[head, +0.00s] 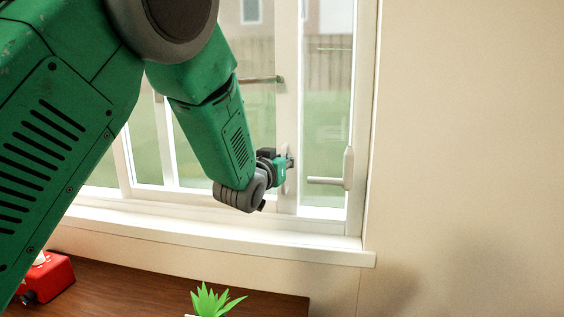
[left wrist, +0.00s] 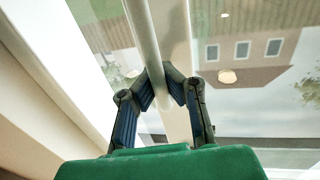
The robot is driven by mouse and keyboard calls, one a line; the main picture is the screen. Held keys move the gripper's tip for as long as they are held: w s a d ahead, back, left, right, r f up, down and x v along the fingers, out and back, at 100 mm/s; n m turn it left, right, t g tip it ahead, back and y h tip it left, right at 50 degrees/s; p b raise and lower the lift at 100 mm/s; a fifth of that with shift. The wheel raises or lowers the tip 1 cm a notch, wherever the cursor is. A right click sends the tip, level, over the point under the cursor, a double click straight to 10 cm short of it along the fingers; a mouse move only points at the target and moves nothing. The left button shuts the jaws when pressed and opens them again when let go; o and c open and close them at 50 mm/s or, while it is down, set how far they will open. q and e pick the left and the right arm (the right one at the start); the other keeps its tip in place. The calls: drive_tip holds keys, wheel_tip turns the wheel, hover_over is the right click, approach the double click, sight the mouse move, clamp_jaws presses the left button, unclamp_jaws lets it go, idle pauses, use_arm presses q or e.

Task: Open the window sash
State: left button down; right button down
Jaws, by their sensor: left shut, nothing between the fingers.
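The window sash (head: 288,110) has a white frame with glass panes. A white lever handle (head: 330,181) sticks out on the right-hand part of the window. My left gripper (head: 288,161) is at the white upright in the middle of the window, and its arm hides much of the left panes. In the left wrist view the fingers (left wrist: 168,82) come together close to a pale bar (left wrist: 143,35). They are shut with nothing held between them. Whether they touch the bar or the frame, I cannot tell. My right gripper is not in view.
A white sill (head: 230,238) runs below the window. Under it is a brown wooden surface (head: 150,297) with a green plant (head: 213,302) and a red object (head: 50,277) at the left. Bare wall (head: 470,130) fills the right side.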

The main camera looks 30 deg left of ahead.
use_arm(q)
drive_tip(key=shift+w+d+r, duration=0.1)
drive_tip(key=shift+w+d, duration=0.1)
drive_tip(key=shift+d, duration=0.35)
drive_tip(key=shift+w+d+r, duration=0.15)
drive_tip(key=shift+d, duration=0.45)
drive_tip(key=shift+w+d+r, duration=0.1)
drive_tip(key=shift+w+d, duration=0.1)
drive_tip(key=shift+d, duration=0.35)
drive_tip(key=c, duration=1.9)
unclamp_jaws()
drive_tip(key=o, duration=0.3)
drive_tip(key=shift+s+r, duration=0.25)
drive_tip(key=shift+s, duration=0.2)
drive_tip(key=shift+a+f, duration=0.5)
drive_tip(key=shift+a, duration=0.2)
drive_tip(key=s, duration=0.4)
drive_tip(key=s+d, duration=0.1)
drive_tip(key=s, duration=0.7)
drive_tip(key=shift+d+r, duration=0.15)
drive_tip(key=shift+d, duration=0.1)
drive_tip(key=shift+d, duration=0.2)
